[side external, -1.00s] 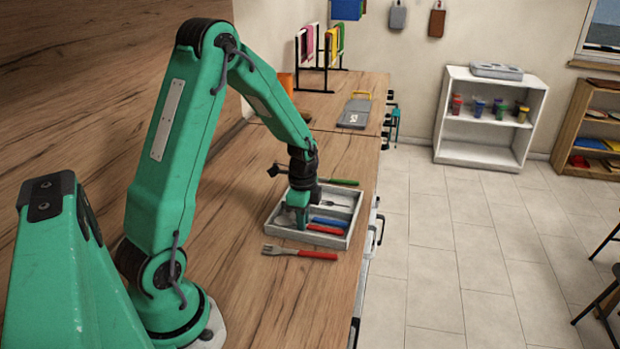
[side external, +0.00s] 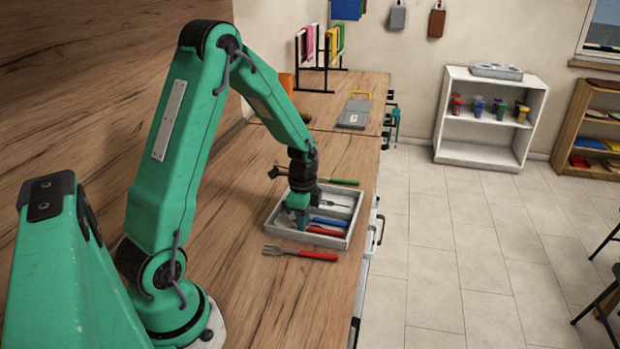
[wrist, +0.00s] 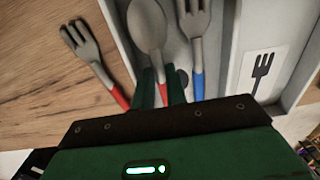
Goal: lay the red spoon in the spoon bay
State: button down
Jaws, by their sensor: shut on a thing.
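The red spoon shows its grey bowl (wrist: 148,25) in the wrist view and its red handle (side external: 324,231) in the side view. My gripper (side external: 299,218) is low over the left near part of the grey tray (side external: 322,242). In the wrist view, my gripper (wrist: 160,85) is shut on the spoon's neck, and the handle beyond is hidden. The spoon is within the tray walls; I cannot tell whether it touches the floor. A blue fork (wrist: 197,50) lies beside it, with no divider visible between them.
A red fork (side external: 300,254) lies on the counter outside the tray's near side. A green-handled utensil (side external: 342,182) lies beyond the tray. A fork-picture card (wrist: 260,70) shows in another bay. Bare counter (side external: 225,225) lies left of the tray.

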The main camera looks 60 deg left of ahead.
jog(key=shift+f, duration=0.35)
jog(key=c, duration=1.3)
grip_release()
jog(key=shift+c, duration=0.2)
jog(key=shift+r, duration=0.15)
jog(key=shift+r, duration=3.75)
